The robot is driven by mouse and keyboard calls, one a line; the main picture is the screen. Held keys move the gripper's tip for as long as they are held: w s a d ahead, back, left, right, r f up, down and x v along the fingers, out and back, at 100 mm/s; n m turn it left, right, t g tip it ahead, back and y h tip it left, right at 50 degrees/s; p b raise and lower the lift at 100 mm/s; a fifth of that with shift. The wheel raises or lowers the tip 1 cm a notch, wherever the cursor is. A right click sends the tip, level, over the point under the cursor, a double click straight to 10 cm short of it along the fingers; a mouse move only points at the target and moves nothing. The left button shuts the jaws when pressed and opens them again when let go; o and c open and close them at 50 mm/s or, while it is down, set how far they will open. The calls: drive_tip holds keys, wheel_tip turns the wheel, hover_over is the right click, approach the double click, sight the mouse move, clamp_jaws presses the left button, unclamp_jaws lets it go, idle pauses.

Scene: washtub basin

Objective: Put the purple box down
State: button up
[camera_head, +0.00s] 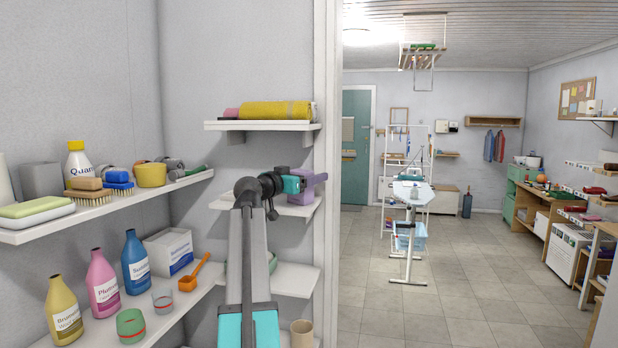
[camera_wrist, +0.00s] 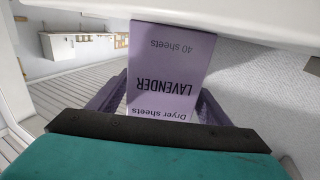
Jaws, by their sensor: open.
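The purple box (camera_wrist: 172,62), a dryer sheets box marked LAVENDER, appears upside down in the wrist view, between the two purple fingers of my gripper (camera_wrist: 160,98). Its far end in that view meets a white board, which looks like the shelf. In the head view my gripper (camera_head: 308,186) is at the second small shelf (camera_head: 290,209) on the corner wall, with teal and purple parts just above it. The jaws are open around the box. In the head view I cannot separate the box from the purple fingers, and its contact with the shelf is not clear.
The top small shelf (camera_head: 262,126) holds a yellow rolled towel (camera_head: 276,111) just above my gripper. Another small shelf (camera_head: 298,279) is below. Long left shelves hold bottles, brushes and a white box (camera_head: 168,251). A door frame (camera_head: 328,200) stands close to the right.

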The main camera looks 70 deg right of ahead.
drive_tip(key=b+v, duration=0.2)
drive_tip(key=v, duration=0.9)
drive_tip(key=shift+a, duration=0.25)
drive_tip(key=shift+r, duration=0.1)
